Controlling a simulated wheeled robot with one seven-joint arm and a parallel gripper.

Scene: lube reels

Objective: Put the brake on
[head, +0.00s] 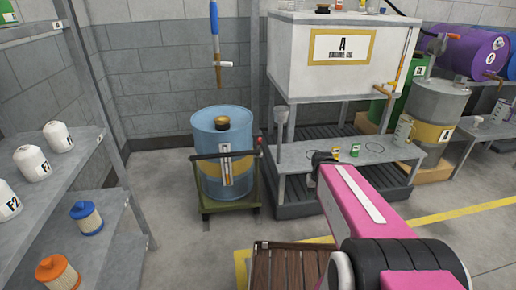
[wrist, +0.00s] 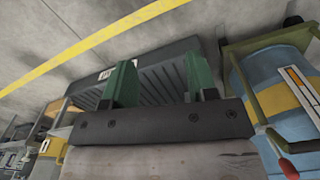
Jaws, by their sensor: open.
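A blue drum (head: 222,150) with a yellow band stands on a green wheeled dolly (head: 232,207) with a dark rail. A small red knob (head: 259,140) sits at the right end of that rail. In the wrist view a red handle (wrist: 289,169) shows at the lower right, beside the drum (wrist: 285,95); I cannot tell for certain that it is the brake. My gripper (wrist: 160,82) is open and empty, its two green fingers well apart. It is to the right of the dolly and touches nothing I can see. In the head view my arm mostly hides it.
A grey bench (head: 300,157) with small cans stands right of the dolly, below a white tank (head: 335,60). A shelf (head: 95,225) with filters is at left. A wooden pallet (head: 283,268) lies in front. Floor left of the dolly is clear.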

